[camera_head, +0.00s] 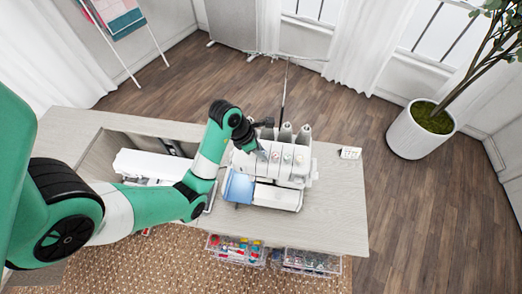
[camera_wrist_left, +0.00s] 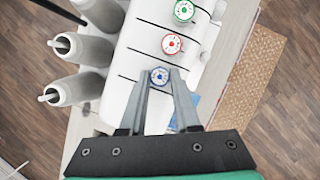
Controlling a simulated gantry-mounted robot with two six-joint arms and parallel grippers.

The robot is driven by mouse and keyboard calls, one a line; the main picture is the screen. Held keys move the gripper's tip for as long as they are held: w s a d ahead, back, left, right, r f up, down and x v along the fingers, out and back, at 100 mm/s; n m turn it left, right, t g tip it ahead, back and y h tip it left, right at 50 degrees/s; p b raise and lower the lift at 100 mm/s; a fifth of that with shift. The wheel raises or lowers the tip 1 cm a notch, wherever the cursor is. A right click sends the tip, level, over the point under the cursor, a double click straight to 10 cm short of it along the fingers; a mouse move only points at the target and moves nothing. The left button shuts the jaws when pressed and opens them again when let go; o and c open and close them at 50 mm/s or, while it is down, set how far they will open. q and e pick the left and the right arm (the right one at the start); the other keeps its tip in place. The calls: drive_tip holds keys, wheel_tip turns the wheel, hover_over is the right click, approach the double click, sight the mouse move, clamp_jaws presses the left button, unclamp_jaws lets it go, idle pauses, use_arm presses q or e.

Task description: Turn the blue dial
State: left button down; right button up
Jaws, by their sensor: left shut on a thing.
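The blue dial (camera_wrist_left: 159,76) is on the white face of the sewing machine (camera_head: 293,160), below a red dial (camera_wrist_left: 172,43) and a green dial (camera_wrist_left: 184,10) in the left wrist view. My left gripper (camera_wrist_left: 160,82) reaches over it, with one finger on each side, and is shut on it. In the head view my left gripper (camera_head: 262,152) is at the left end of the machine and hides the blue dial there. My right gripper is in neither view.
Grey thread cones (camera_wrist_left: 70,45) stand along the back of the machine, close to my left gripper. A light blue part (camera_head: 238,187) is at its left front. The table (camera_head: 335,215) is clear to the right, apart from a small white card (camera_head: 350,153).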

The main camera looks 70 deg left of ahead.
use_arm(q)
drive_tip(key=m+p, duration=0.1)
drive_tip(key=m+h+p, duration=0.1)
drive_tip(key=p, duration=0.1)
drive_tip(key=m+p, duration=0.1)
drive_tip(key=shift+a+r+m+g+p, duration=0.15)
drive_tip(key=shift+r+m+g+p, duration=0.1)
drive_tip(key=shift+m+g+p, duration=0.1)
drive_tip(key=shift+a+m+h+p, duration=0.1)
drive_tip(key=shift+m+h+p, duration=0.3)
drive_tip(key=shift+m+p, duration=0.35)
drive_tip(key=shift+w+f+m+g+h, duration=0.1)
drive_tip(key=shift+m+g+h, duration=0.2)
drive_tip(key=shift+m, duration=0.7)
drive_tip(key=m, duration=0.1)
drive_tip(key=m+g+h+p, duration=0.1)
drive_tip(key=m, duration=0.1)
drive_tip(key=shift+w+a+f+m, duration=0.1)
drive_tip(key=shift+f+m, duration=0.05)
drive_tip(key=shift+m, duration=0.15)
drive_tip(key=m+g, duration=0.1)
drive_tip(key=m, duration=0.2)
drive_tip(key=shift+w+m+h+b, duration=0.15)
drive_tip(key=shift+m+h+b, duration=0.15)
drive_tip(key=shift+w+m+g, duration=0.1)
drive_tip(key=shift+m+g, duration=0.65)
drive_tip(key=shift+m, duration=0.85)
drive_tip(key=shift+a, duration=0.1)
